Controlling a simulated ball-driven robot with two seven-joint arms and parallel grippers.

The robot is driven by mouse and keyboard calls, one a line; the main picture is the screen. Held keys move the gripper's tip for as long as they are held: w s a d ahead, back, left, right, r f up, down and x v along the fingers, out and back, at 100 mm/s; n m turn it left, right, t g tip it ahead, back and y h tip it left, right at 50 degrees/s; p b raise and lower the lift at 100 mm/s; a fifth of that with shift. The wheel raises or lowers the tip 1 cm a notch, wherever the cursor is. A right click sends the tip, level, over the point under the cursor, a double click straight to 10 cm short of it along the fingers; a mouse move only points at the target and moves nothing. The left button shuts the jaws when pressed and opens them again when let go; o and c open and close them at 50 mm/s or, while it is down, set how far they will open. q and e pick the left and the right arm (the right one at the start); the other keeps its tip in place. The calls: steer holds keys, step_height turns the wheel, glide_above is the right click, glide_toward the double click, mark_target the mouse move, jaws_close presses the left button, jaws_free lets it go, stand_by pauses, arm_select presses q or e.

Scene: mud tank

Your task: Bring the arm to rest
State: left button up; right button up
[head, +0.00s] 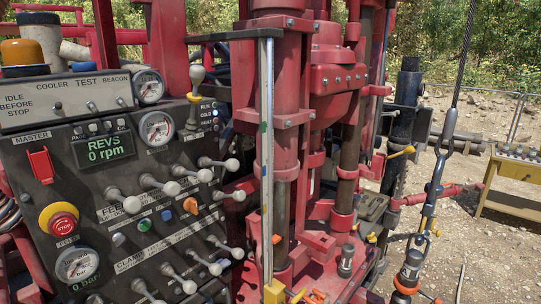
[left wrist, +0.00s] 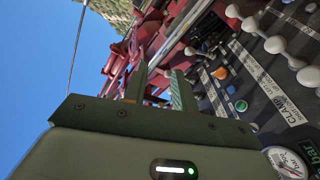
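My left gripper shows in the left wrist view (left wrist: 158,82). Its two greenish fingers stand apart with a gap between them, and I see nothing held there. Beyond the fingers are the red rig and, to the right, the control panel (left wrist: 236,78) with its white-knobbed levers, tilted in this view. I cannot tell the exact distance from the fingers to the panel; no contact is visible. Neither gripper shows in the head view, and my right gripper is in no frame.
In the head view the dark control panel (head: 95,185) fills the left, with several levers (head: 160,184), a red stop button (head: 60,222) and gauges. The red drill rig (head: 325,100) stands in the middle. A yellow table (head: 508,200) stands on open gravel at right.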

arm_select(q)
steer(key=s+a+f+m+g+y, duration=0.4)
steer(key=a+f+m+g+y, duration=0.25)
steer(key=f, duration=0.45)
steer(key=s+a+f+g+y, duration=0.2)
steer(key=s+a+y, duration=0.15)
steer(key=a, duration=0.25)
steer(key=s+a+f+g+y, duration=0.1)
steer(key=s+a+g+y, duration=0.2)
steer(key=a, duration=0.4)
steer(key=s+d+f+g+h+b, duration=0.1)
steer(key=s+d+f+b, duration=0.35)
steer(key=f, duration=1.45)
steer(key=w+d+f+g+h+b, duration=0.15)
steer(key=f+b, duration=0.65)
steer(key=f, duration=1.2)
steer(key=s+f+n+g+h+b, duration=0.1)
steer(key=s+f+b, duration=0.5)
steer(key=s+f, duration=0.4)
steer(key=s+f+n+g+h+b, duration=0.1)
steer(key=s+f+n+b, duration=0.1)
steer(key=s+f+b, duration=0.4)
steer(key=s+f, duration=0.5)
steer(key=f, duration=0.7)
steer(key=shift+s+a+g, duration=0.15)
steer(key=shift+a+g, duration=0.15)
steer(key=shift+a, duration=0.1)
